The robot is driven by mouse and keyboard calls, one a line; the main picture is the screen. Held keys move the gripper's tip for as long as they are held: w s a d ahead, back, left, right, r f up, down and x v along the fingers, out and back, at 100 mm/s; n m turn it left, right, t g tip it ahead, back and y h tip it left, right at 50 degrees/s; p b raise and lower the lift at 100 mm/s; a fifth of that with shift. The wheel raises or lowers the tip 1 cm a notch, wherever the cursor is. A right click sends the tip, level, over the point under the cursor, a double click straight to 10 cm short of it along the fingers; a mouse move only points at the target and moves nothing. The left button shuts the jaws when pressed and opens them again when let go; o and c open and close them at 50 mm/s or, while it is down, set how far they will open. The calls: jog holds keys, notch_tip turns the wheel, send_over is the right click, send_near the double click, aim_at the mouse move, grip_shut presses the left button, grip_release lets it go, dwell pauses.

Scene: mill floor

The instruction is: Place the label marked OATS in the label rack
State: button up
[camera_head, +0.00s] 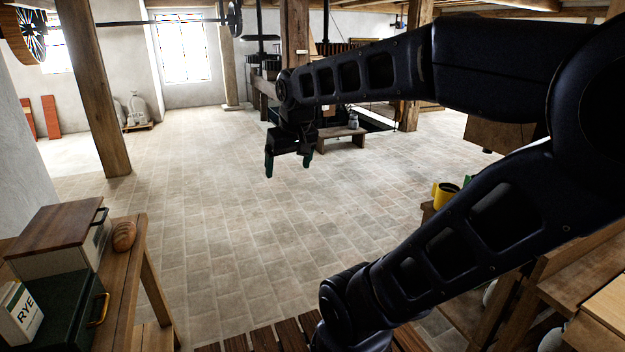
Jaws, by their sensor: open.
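My gripper (289,164) hangs from my arm in the upper middle of the head view, over the open tiled floor. Its two fingers point down and stand apart, with nothing between them. No label marked OATS can be made out, and no label rack can be made out either. A white packet or card marked RYE (22,315) stands at the lower left, near a dark green box (65,305). My arm covers much of the right side of the view.
A wooden table (125,275) at the left bears a lidded bread box (60,240) and a loaf (123,236). A wooden post (92,90) rises at the left. The middle floor (220,220) is clear.

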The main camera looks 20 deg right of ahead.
jog(key=s+d+f+m, duration=0.1)
jog(key=s+d+f, duration=0.2)
jog(key=s+d, duration=0.1)
jog(key=shift+s+d+m+t, duration=0.25)
jog(key=shift+s+m+t, duration=0.05)
jog(key=shift+s, duration=0.05)
